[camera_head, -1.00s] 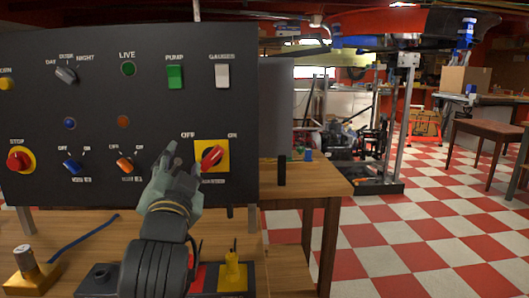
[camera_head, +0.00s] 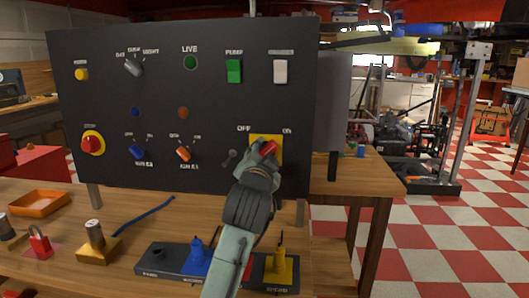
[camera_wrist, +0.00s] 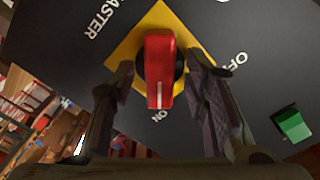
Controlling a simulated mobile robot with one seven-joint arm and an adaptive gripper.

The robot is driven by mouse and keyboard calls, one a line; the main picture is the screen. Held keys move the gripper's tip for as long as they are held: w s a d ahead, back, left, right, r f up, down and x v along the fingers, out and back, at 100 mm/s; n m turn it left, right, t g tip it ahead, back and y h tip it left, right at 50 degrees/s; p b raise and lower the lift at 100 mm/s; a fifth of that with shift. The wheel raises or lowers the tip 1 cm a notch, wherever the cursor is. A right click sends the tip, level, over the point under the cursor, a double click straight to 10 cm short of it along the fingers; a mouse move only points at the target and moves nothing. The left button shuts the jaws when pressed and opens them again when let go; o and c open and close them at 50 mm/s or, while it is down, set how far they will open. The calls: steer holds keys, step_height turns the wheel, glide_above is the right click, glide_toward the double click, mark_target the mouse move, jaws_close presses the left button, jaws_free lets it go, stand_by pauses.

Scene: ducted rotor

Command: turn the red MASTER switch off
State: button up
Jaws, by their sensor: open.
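The red MASTER switch (camera_wrist: 159,72) is a rotary handle on a yellow square plate (camera_wrist: 184,30), low on the right of the black panel (camera_head: 215,105). In the wrist view its white line points toward ON. In the head view the switch (camera_head: 267,149) is partly hidden by my gripper (camera_head: 262,152). My gripper (camera_wrist: 165,85) is open, with one finger on each side of the red handle. I see dark gaps beside the handle near the fingertips; contact is not clear.
The panel carries other knobs, a green PUMP switch (camera_head: 234,71) and a red STOP button (camera_head: 92,143). Below, the wooden bench (camera_head: 130,210) holds a brass block (camera_head: 98,248), a red padlock (camera_head: 39,243), an orange tray (camera_head: 40,203) and a blue strip (camera_head: 146,214).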

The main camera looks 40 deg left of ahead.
steer(key=shift+w, duration=0.15)
steer(key=shift+c, duration=0.2)
jaws_close()
stand_by(0.3)
